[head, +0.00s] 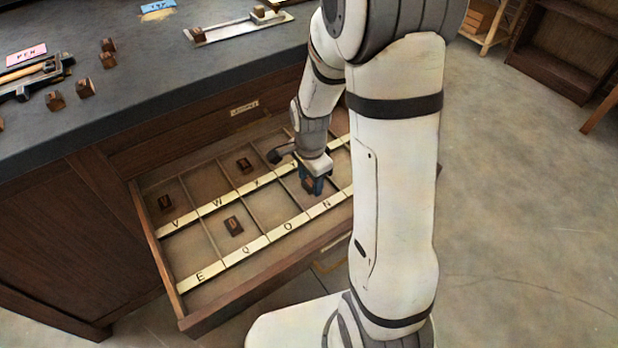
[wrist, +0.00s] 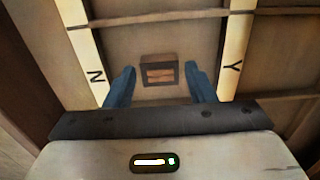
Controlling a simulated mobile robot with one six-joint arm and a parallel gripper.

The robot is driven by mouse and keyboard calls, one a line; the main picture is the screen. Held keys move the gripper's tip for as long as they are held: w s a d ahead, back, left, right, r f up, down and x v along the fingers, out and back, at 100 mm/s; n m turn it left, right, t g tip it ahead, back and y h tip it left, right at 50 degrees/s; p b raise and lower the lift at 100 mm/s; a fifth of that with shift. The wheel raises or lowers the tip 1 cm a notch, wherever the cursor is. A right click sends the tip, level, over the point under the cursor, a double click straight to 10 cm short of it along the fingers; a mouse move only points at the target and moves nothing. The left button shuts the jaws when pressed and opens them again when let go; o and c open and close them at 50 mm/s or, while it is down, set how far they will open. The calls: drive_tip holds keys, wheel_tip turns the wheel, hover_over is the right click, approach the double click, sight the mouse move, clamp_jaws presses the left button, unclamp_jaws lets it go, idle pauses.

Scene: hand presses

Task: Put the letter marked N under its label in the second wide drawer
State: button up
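The second wide drawer (head: 262,289) is pulled out, with compartments and cream label strips. My gripper (head: 312,186) is low inside it, over the compartment behind the N label (head: 325,204). In the wrist view the blue fingers (wrist: 160,86) are open, with a small brown block (wrist: 159,72) between and just ahead of their tips. Gaps show on both sides of the block. It appears to lie on the compartment floor, between the N strip (wrist: 95,76) and the Y strip (wrist: 235,66). Its letter cannot be read.
Other letter blocks lie in the drawer at the V compartment (head: 165,202), further back (head: 244,165), and in the front row (head: 233,226). Thin dividers separate compartments. The dark worktop (head: 150,85) above holds several blocks and tools. My arm hides the drawer's right end.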

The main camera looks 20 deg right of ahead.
sight(310, 182)
drive_tip(key=shift+o, duration=0.6)
drive_tip(key=shift+r, duration=0.1)
wheel_tip(310, 182, up, 11)
drive_tip(key=p, duration=0.3)
drive_tip(key=s+r+n+t, duration=0.1)
drive_tip(key=s+r+n, duration=0.7)
drive_tip(key=s+n, duration=0.5)
drive_tip(key=shift+s+a+n+t, duration=0.2)
drive_tip(key=shift+s+n+t, duration=0.15)
drive_tip(key=shift+n, duration=0.35)
drive_tip(key=shift+r, duration=0.2)
